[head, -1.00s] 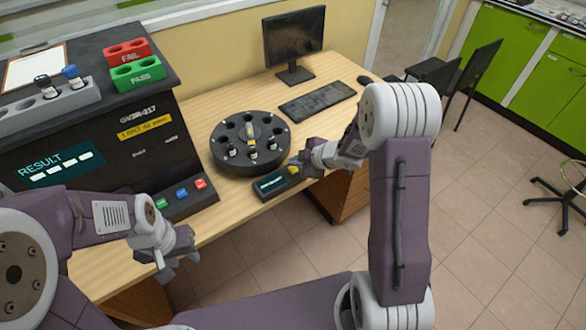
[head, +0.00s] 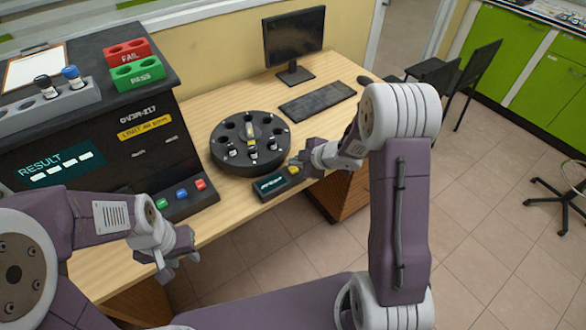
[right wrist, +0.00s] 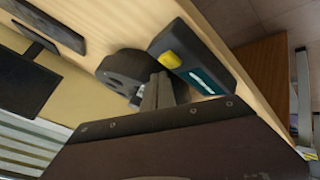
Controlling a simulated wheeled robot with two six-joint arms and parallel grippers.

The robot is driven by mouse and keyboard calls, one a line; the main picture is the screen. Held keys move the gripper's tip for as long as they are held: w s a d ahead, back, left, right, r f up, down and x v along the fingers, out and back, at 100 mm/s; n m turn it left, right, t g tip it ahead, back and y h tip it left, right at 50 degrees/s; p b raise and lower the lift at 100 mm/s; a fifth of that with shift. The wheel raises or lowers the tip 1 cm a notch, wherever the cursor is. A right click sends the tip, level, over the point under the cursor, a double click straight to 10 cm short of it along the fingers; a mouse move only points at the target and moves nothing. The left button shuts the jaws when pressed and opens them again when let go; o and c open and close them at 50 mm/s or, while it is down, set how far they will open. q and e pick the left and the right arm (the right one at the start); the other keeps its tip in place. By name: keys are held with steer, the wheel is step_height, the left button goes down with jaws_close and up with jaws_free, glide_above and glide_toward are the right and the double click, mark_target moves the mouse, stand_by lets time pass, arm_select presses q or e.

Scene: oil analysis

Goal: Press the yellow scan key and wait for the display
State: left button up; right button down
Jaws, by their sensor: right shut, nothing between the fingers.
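The scanner (head: 272,186) is a small dark box at the table's front edge. Its teal display (head: 268,182) carries light writing too small to read. Its yellow scan key (head: 293,169) is at the right end. My right gripper (head: 301,164) is shut and empty, with its tips right by the key; whether they touch it I cannot tell. In the right wrist view the yellow key (right wrist: 170,60) and lit display (right wrist: 203,80) show just beyond the shut fingers (right wrist: 158,92). My left gripper (head: 178,268) hangs open and empty in front of the table.
A round black carousel (head: 248,143) with several vials stands behind the scanner. A dark analyser (head: 95,150) with a RESULT screen is at the left. Red FAIL (head: 127,50) and green PASS (head: 137,73) racks sit on top. A keyboard (head: 317,99) and monitor (head: 294,38) are behind.

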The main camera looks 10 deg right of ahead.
mark_target(295, 170)
steer(key=shift+f, duration=0.15)
steer(key=shift+f, duration=0.3)
steer(key=shift+f+b, duration=0.5)
steer(key=shift+b, duration=0.2)
stand_by(0.7)
steer(key=shift+r, duration=0.1)
steer(key=shift+r+p, duration=0.85)
steer(key=shift+p, duration=0.2)
step_height(295, 170, up, 5)
steer(key=p, duration=0.5)
steer(key=shift+r, duration=0.1)
